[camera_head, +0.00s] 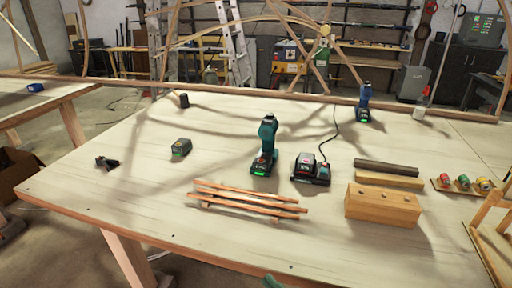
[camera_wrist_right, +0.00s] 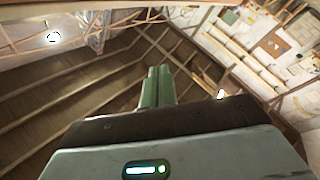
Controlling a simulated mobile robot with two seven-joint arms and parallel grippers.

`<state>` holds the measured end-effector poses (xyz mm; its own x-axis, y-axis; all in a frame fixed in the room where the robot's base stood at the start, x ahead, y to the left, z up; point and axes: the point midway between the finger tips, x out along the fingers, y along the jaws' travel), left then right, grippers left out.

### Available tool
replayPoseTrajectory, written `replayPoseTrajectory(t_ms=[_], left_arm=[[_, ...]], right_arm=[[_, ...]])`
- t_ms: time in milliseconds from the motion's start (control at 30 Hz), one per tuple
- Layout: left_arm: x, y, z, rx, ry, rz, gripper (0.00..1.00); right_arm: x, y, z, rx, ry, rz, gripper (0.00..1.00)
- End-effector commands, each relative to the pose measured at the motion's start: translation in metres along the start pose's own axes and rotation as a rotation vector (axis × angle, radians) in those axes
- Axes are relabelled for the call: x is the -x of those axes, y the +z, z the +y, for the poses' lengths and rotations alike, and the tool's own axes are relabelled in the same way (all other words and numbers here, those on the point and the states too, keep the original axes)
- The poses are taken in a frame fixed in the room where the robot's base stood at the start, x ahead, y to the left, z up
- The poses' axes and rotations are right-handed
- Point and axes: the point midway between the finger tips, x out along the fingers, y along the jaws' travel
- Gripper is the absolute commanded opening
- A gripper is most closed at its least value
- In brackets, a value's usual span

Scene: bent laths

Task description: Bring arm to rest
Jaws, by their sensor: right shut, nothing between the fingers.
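My right gripper shows only as a small green tip (camera_head: 272,282) at the bottom edge of the head view. In the right wrist view its two green fingers (camera_wrist_right: 155,86) lie together, shut with nothing between them. They point up towards the roof and wall of the hall. It is in front of the workbench (camera_head: 150,235) and touches nothing that I can see. My left gripper is not in either view.
The bench holds thin wooden laths (camera_head: 250,203), a wooden block (camera_head: 383,205), a green drill (camera_head: 265,150), a charger (camera_head: 311,170), a battery (camera_head: 181,147) and a blue drill (camera_head: 363,105). Bent laths arch behind.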

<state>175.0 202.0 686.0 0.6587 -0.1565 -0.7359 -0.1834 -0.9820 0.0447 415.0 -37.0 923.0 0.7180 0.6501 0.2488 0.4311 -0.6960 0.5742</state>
Motion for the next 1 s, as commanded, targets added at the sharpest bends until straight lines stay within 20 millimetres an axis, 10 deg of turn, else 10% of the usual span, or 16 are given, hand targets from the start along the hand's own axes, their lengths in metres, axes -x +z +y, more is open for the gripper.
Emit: replayPoseTrajectory(t_ms=[300, 600, 1000], left_arm=[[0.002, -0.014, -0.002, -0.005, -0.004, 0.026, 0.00], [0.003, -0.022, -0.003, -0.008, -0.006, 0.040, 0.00], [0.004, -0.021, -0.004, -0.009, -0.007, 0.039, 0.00]], right_arm=[[0.149, 0.086, -0.040, -0.410, 0.154, -0.614, 0.00], [0.294, 0.101, -0.096, -0.692, 0.205, -1.061, 0.00], [0.326, 0.097, -0.109, -0.751, 0.209, -1.155, 0.00]])
